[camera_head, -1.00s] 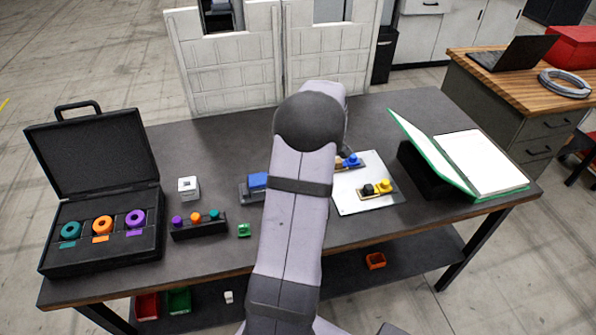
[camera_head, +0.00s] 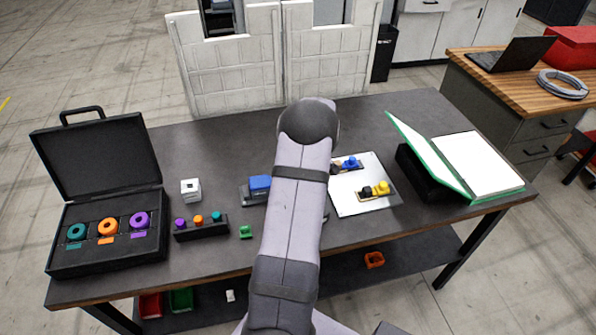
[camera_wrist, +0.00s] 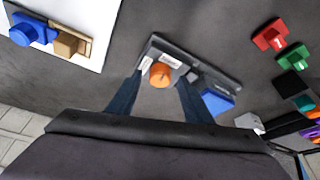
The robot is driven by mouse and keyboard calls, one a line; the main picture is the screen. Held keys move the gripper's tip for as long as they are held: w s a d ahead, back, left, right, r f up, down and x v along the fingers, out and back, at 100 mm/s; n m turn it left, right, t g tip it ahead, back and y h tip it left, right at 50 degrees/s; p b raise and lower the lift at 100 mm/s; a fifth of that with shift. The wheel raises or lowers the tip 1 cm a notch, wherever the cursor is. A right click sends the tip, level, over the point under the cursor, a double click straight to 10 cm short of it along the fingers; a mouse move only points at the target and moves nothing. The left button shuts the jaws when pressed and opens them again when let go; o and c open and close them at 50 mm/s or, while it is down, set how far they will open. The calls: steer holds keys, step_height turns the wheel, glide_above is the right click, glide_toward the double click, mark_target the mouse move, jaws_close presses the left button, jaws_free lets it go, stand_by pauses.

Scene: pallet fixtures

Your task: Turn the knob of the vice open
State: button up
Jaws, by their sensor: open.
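The vice shows in the wrist view as a grey bar-shaped base (camera_wrist: 205,66) with a round orange knob (camera_wrist: 160,75) near its left end and a blue block (camera_wrist: 217,102) along its lower side. In the head view the vice's blue block (camera_head: 260,183) is at the middle of the table, with the knob hidden behind my arm. My gripper (camera_wrist: 160,82) is open, with one finger on each side of the knob in the wrist view. I cannot tell whether the fingers touch it or are still above it. My gripper is hidden in the head view.
A white plate (camera_head: 349,206) with blue and yellow parts lies right of my arm. A green piece (camera_head: 245,232), a black rack of coloured knobs (camera_head: 203,234) and an open black case (camera_head: 62,262) are left. A green binder (camera_head: 432,150) stands far right.

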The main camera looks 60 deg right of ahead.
steer(key=shift+w+f, duration=0.1)
steer(key=shift+f, duration=0.15)
steer(key=shift+c, duration=0.7)
steer(key=c, duration=0.9)
steer(key=shift+m+h+b, duration=0.3)
steer(key=shift+m+b, duration=0.15)
steer(key=shift+m, duration=0.35)
steer(key=o, duration=1)
steer(key=shift+o, duration=0.2)
steer(key=b+v, duration=0.3)
steer(key=v, duration=0.4)
steer(key=shift+r, duration=0.2)
